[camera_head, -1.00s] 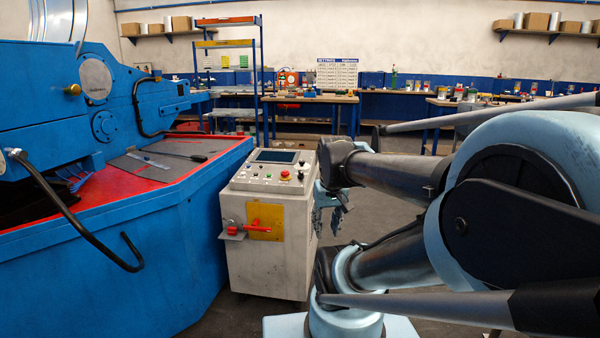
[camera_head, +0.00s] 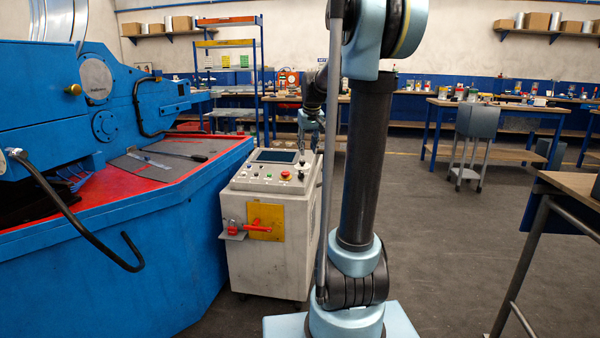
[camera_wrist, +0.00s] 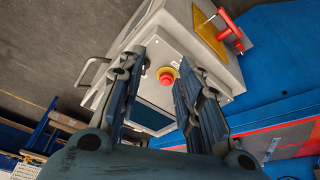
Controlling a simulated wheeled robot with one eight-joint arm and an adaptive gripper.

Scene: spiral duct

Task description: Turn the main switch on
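The main switch is a red handle (camera_head: 258,228) on a yellow plate (camera_head: 266,222), on the front of the grey control cabinet (camera_head: 282,262). The handle points left, roughly level. In the wrist view the red handle (camera_wrist: 230,25) and yellow plate (camera_wrist: 207,36) show at the upper right, past the fingertips. My gripper (camera_head: 310,124) is above and behind the cabinet's top panel, away from the switch. In the wrist view my gripper (camera_wrist: 170,62) has its two fingers apart with nothing between them. The panel lies beyond the fingers.
The cabinet's sloped top carries a screen (camera_head: 277,156) and a red emergency button (camera_head: 284,171), seen between the fingers in the wrist view (camera_wrist: 166,77). A blue machine (camera_head: 110,270) stands close on the left. Open floor lies right, with a table (camera_head: 570,183) at the edge.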

